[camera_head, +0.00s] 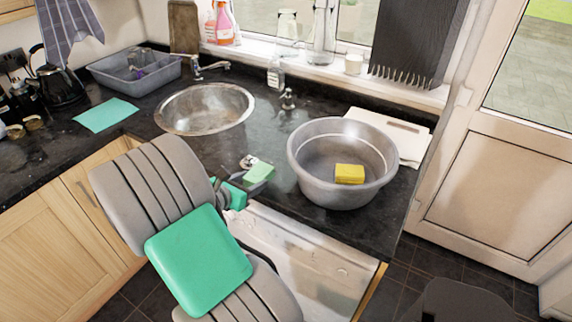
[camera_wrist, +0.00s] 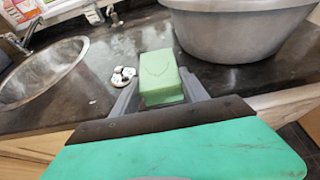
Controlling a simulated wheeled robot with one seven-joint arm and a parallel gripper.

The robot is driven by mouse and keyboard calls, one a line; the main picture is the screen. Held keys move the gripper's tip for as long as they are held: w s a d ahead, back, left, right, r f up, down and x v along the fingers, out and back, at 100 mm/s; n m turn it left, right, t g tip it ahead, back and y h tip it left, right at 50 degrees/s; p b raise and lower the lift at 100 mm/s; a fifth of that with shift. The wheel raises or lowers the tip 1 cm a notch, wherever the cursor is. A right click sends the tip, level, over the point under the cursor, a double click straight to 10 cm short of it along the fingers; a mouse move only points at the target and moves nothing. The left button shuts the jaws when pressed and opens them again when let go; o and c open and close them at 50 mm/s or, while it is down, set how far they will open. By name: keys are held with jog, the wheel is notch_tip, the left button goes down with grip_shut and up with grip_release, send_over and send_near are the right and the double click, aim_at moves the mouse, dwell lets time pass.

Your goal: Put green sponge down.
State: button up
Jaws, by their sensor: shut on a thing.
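The green sponge (camera_wrist: 160,75) is a light green block held between the two fingers of my gripper (camera_wrist: 160,95) in the wrist view. In the head view the sponge (camera_head: 260,174) shows at the end of my gripper (camera_head: 252,180), over the dark counter between the sink and the grey basin. My gripper is shut on it. Whether the sponge touches the counter cannot be told.
A grey basin (camera_head: 310,170) with a yellow sponge (camera_head: 350,174) inside stands right of my gripper. A round metal sink (camera_head: 206,108) is to the left. A small white strainer-like thing (camera_wrist: 122,76) lies just left of the sponge. The dark counter (camera_head: 262,130) beyond is clear.

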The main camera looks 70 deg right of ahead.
jog(key=d, duration=0.4)
jog(key=s+d+p, duration=0.1)
jog(key=d, duration=0.3)
jog(key=s+d, duration=0.1)
jog(key=d, duration=0.3)
jog(key=shift+p, duration=0.3)
jog(key=shift+d+f, duration=0.1)
jog(key=shift+d, duration=0.3)
jog(key=shift+f, duration=1.65)
jog(key=shift+a+f, duration=0.1)
jog(key=o, duration=1.3)
